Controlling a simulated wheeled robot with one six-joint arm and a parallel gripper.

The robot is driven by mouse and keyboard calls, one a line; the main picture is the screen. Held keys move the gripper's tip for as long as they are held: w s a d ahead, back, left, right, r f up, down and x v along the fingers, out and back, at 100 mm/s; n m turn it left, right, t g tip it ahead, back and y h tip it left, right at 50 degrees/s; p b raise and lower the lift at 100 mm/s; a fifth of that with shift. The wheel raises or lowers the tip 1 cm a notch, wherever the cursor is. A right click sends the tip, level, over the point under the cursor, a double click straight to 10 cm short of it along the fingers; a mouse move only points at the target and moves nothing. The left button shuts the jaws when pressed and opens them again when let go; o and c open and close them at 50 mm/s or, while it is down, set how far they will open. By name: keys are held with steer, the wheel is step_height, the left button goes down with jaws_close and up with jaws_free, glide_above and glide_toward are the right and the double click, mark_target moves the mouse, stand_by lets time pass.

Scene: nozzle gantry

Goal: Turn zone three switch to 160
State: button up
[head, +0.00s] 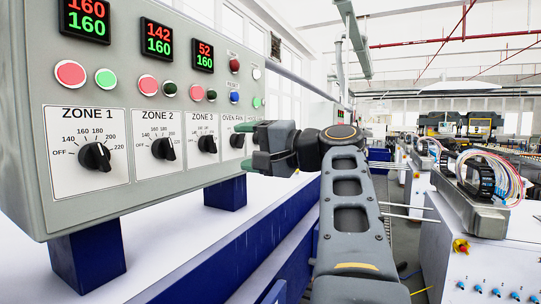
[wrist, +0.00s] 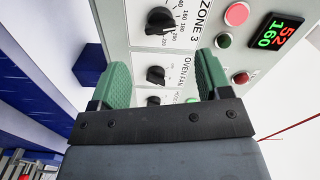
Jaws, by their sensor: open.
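The zone 3 switch (head: 207,144) is a black rotary knob on the grey panel, third from the left under a "ZONE 3" label. It also shows at the top of the wrist view (wrist: 158,19). I cannot read its pointer setting clearly. The display above it (head: 203,56) reads 52 in red over 160 in green. My gripper (head: 247,147) is to the right of this switch in the head view, beside the oven fan knob. In the wrist view its green fingers (wrist: 163,62) are apart and empty, with the oven fan knob (wrist: 155,75) showing between them.
The zone 1 knob (head: 94,156) and zone 2 knob (head: 163,148) are to the left. Red and green buttons sit above the knobs. The panel stands on blue feet (head: 225,192) over a white surface. A machine with coloured wires (head: 490,175) is at right.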

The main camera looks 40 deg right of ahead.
steer(key=shift+b+v, duration=0.35)
steer(key=shift+v, duration=2.25)
